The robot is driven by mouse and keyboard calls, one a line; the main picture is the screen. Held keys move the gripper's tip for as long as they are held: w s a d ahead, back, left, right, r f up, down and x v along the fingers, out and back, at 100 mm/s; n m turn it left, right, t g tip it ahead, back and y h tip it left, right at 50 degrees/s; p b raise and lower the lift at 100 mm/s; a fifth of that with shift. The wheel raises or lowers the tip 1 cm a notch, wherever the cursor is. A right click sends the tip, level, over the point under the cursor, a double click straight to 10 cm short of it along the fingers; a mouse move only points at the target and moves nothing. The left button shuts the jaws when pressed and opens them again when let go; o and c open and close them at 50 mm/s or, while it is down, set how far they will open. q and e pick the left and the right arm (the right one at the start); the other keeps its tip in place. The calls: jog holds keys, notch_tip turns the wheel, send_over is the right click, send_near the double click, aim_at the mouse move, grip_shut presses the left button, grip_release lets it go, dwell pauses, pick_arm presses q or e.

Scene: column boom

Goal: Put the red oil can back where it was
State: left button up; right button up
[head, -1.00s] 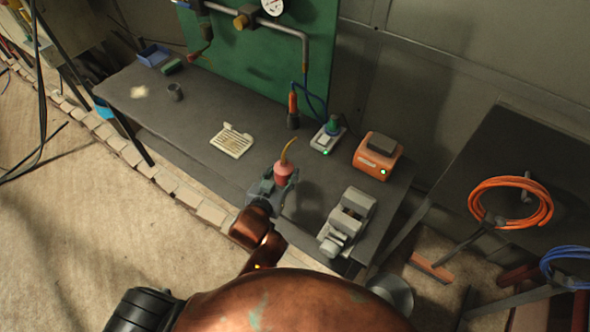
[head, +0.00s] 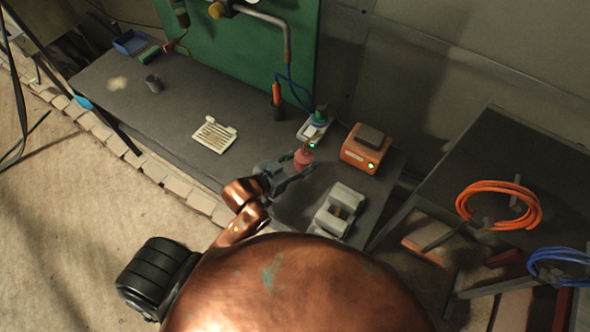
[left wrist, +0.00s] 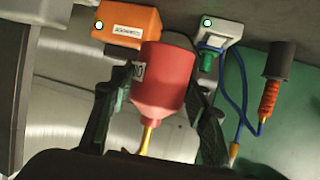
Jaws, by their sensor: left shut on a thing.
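The red oil can (head: 303,158) with its yellow spout is in my left gripper (head: 290,170) over the right part of the dark bench. In the left wrist view the red can (left wrist: 160,82) sits between the two dark fingers of the left gripper (left wrist: 155,100), its spout pointing to the lower edge of that picture. The gripper is shut on the can. The fingers hide part of the can in the head view. I cannot tell whether the can's base touches the bench. My right gripper is not in view.
An orange box (head: 366,149) and a small device with a green knob (head: 315,125) stand behind the can. A grey vise (head: 338,210) is at the front right, a pale slotted tray (head: 214,134) to the left. The bench's left part (head: 115,95) is mostly clear.

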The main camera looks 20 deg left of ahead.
pick_arm(q)
jog(key=s+d+r+m+g+h+p, duration=0.1)
jog(key=s+m+g+h+p, duration=0.3)
jog(key=s, duration=0.6)
jog(key=shift+m+t+h, duration=0.3)
jog(key=shift+m+h, duration=0.4)
jog(key=w+a+f, duration=0.1)
jog(key=w+f, duration=0.1)
jog(key=w, duration=0.1)
jog(key=w+a+f, duration=0.2)
jog(key=w+f, duration=0.1)
jog(key=w, duration=0.1)
jog(key=w+a+f, duration=0.2)
jog(key=w+f, duration=0.1)
jog(key=w, duration=0.1)
jog(key=shift+w+a+p, duration=0.2)
jog(key=shift+a+p, duration=0.05)
jog(key=shift+p, duration=0.05)
jog(key=shift+w+a+f, duration=0.15)
jog(key=shift+w+f, duration=0.2)
jog(key=shift+f, duration=0.2)
jog(key=shift+w+a+f+p, duration=0.15)
jog(key=shift+f+p, duration=0.25)
jog(key=shift+f, duration=1.35)
jog(key=o, duration=1.4)
jog(key=shift+f, duration=0.1)
